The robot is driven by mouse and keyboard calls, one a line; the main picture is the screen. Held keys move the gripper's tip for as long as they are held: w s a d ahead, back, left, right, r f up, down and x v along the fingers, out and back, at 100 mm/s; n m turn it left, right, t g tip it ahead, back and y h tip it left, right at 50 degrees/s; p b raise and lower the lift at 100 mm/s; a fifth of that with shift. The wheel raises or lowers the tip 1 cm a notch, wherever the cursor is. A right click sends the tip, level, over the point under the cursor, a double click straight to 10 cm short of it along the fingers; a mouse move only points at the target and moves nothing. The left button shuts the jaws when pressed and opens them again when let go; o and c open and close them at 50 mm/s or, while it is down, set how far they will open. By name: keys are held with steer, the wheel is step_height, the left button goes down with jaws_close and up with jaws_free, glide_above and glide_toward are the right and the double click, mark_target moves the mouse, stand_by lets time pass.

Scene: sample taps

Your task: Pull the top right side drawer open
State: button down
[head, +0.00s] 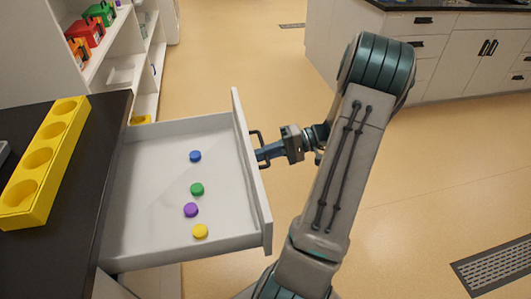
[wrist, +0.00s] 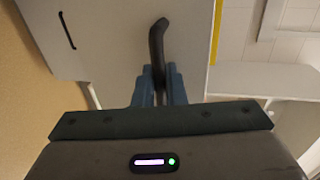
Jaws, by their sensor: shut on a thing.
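The drawer (head: 150,225) stands pulled well out from under the dark counter in the head view, its white inside showing. Its front panel (head: 250,170) carries a dark bar handle (head: 257,140) on the outer face. My gripper (head: 262,153) is at this handle, outside the front panel. In the wrist view the handle (wrist: 157,45) runs down between the two blue fingers of my gripper (wrist: 159,85), which are shut on it. The lower end of the handle is hidden between the fingers.
Blue, green, purple and yellow caps (head: 197,189) lie in the drawer. A yellow rack (head: 45,160) with round holes sits on the dark counter (head: 85,190). White shelves (head: 120,60) stand behind. Open floor (head: 240,60) lies beyond the drawer; another cabinet (head: 450,50) stands at the back right.

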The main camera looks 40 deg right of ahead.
steer(key=c, duration=1.6)
jaws_free()
steer(key=shift+c, duration=0.2)
steer(key=shift+d, duration=0.15)
steer(key=v, duration=1.3)
steer(key=shift+s+d, duration=0.25)
steer(key=shift+d, duration=0.05)
